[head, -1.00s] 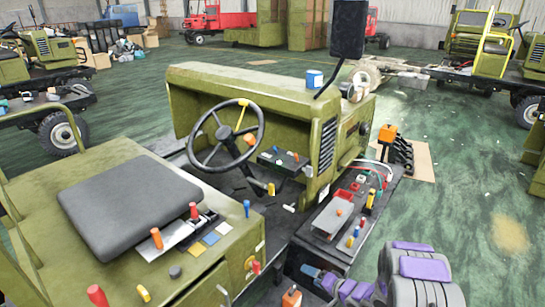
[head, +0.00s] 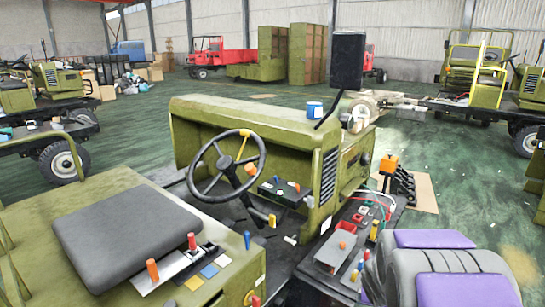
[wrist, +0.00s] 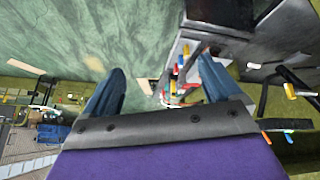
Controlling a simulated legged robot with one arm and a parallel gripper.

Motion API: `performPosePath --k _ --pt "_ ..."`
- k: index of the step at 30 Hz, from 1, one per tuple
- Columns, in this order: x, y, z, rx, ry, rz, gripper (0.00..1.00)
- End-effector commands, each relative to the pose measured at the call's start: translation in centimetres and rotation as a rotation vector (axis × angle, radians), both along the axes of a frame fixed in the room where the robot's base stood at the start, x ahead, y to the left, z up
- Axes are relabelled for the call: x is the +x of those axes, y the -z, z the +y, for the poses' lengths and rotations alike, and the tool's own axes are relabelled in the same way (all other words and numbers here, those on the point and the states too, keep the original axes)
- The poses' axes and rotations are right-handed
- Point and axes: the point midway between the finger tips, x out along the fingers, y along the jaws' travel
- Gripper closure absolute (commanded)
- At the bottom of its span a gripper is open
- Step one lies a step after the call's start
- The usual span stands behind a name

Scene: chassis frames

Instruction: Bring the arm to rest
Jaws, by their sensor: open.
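My arm (head: 440,262), grey with purple panels, shows at the lower right of the head view, folded close to my body. Its fingertips cannot be made out there. In the wrist view my gripper (wrist: 160,85) is open, its two blue-grey fingers spread wide with nothing held between them. Beyond the fingers are the green floor and, apart from them, a tray with coloured-handled tools. The purple gripper body fills the bottom of the wrist view.
An olive-green vehicle chassis with a steering wheel (head: 227,164) and grey seat (head: 125,232) stands close in front. A side shelf holds a red tray (head: 336,249) and small tools beside my arm. An orange-topped item (head: 388,162) stands beyond. Green floor (head: 450,180) is open at right.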

Motion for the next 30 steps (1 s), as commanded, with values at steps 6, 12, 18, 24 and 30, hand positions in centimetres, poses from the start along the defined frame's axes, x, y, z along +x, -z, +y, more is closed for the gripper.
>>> performPosePath --k 6,12,18,24,30 --pt "-7.9 -3.5 2.3 -0.013 0.007 0.155 0.08" --pt "-16.3 -5.3 5.7 0.031 -0.031 0.319 0.08" --pt "-24.9 -6.6 9.9 0.113 -0.125 0.481 0.08" --pt "-31.6 -7.2 13.2 0.191 -0.232 0.602 0.08" --pt "-34.2 -7.5 14.4 0.224 -0.280 0.649 0.08"
